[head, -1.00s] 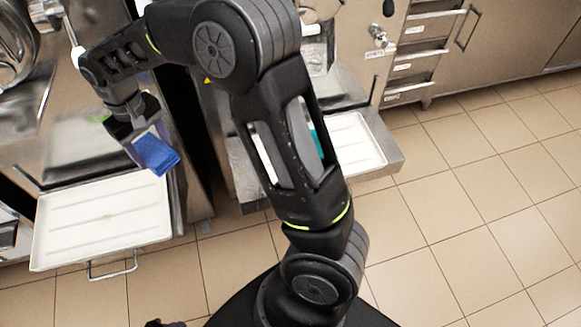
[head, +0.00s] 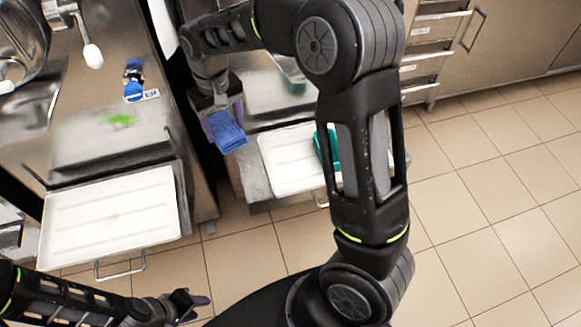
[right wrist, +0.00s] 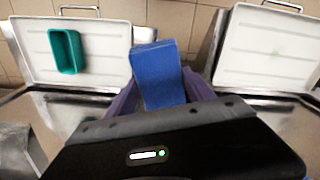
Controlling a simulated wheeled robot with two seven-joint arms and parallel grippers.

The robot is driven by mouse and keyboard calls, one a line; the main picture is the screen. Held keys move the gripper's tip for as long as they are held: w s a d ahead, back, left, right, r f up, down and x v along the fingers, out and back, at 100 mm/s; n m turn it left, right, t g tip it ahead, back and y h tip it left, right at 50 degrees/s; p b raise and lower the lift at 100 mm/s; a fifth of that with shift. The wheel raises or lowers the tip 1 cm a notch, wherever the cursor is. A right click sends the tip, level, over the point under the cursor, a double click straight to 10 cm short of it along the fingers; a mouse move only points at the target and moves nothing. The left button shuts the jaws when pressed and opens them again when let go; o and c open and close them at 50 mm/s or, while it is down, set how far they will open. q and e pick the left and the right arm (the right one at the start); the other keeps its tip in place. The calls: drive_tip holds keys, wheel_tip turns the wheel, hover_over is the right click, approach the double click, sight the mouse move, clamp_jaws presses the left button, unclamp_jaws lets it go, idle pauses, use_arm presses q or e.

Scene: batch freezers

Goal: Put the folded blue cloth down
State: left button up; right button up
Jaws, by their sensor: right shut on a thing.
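The folded blue cloth (head: 227,131) hangs from my right gripper (head: 217,112) in the head view, in front of the right machine, near the left edge of its tray. In the right wrist view the cloth (right wrist: 158,75) sits between the purple fingers of my right gripper (right wrist: 165,92), which is shut on it. The cloth is in the air, apart from the trays. My left gripper (head: 190,301) is low in the head view, away from the cloth; its jaws are small and dark, and I cannot tell whether they are open.
A white tray (head: 75,217) stands out from the left machine, with a faint green smear. The right white tray (head: 275,165) holds a teal container (head: 327,148), partly behind my arm; the container also shows in the right wrist view (right wrist: 66,50). Open tiled floor lies to the right.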

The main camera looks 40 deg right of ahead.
drive_tip(key=s+d+f+m+b, duration=0.1)
drive_tip(key=d+f+m+b, duration=0.1)
drive_tip(key=d+f+b, duration=0.45)
drive_tip(key=m+b, duration=0.1)
drive_tip(key=m, duration=0.1)
hover_over(289, 168)
wheel_tip(289, 168, down, 7)
drive_tip(key=shift+d, duration=0.1)
drive_tip(key=shift+f+b, duration=0.35)
drive_tip(key=shift+f, duration=2.75)
drive_tip(key=shift+f, duration=1.9)
drive_tip(key=shift+f, duration=0.1)
